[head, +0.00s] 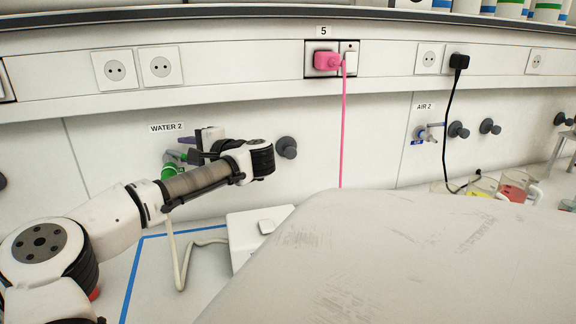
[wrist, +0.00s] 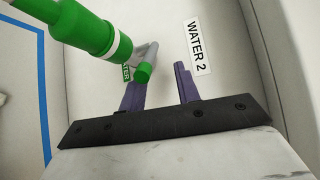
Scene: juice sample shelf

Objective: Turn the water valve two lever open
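The water 2 valve sits on the white wall panel below its "WATER 2" label (head: 166,128). Its green body (head: 172,167) shows partly behind my gripper in the head view. In the wrist view the green outlet piece (wrist: 100,38) and a grey lever with a green end (wrist: 144,72) are seen close up, with the label (wrist: 198,45) to the right. My gripper (wrist: 162,76) is open, its two purple fingers apart. The lever's green end lies by the left finger's tip, toward the gap; I cannot tell if they touch. In the head view my gripper (head: 190,147) is at the valve.
A dark round knob (head: 286,148) is on the wall just right of my wrist. A pink plug (head: 326,60) hangs a pink cord down the wall. A white box (head: 248,236) with a cable stands on the bench below. The air 2 valve (head: 428,133) and beakers (head: 515,186) are farther right.

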